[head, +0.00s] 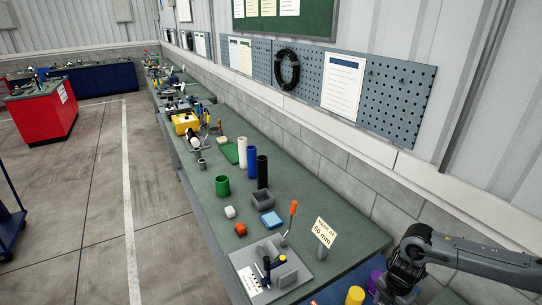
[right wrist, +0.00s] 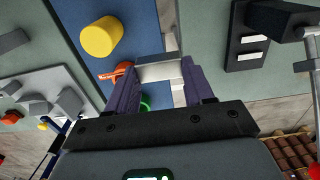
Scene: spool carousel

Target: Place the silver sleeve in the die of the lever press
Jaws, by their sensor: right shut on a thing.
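My right gripper (right wrist: 158,78) shows in the right wrist view, with its two purple-grey fingers shut on the silver sleeve (right wrist: 160,69). The sleeve is held crosswise between the fingertips, over the boundary of a blue strip. Its lower side is partly hidden by the fingers. In the head view my right arm comes in at the lower right, and the sleeve cannot be made out there. I cannot clearly identify the lever press or its die; a dark block with white pads (right wrist: 250,38) and a metal post (right wrist: 308,40) stand at the right in the wrist view. My left gripper is not in view.
A yellow cylinder (right wrist: 101,37) stands near the held sleeve. A grey fixture (head: 292,272) and a "mark at 60 mm" sign (head: 321,238) stand on the green bench (head: 340,231). Blue, white and black tubes stand farther back. A pegboard wall (head: 392,95) runs behind.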

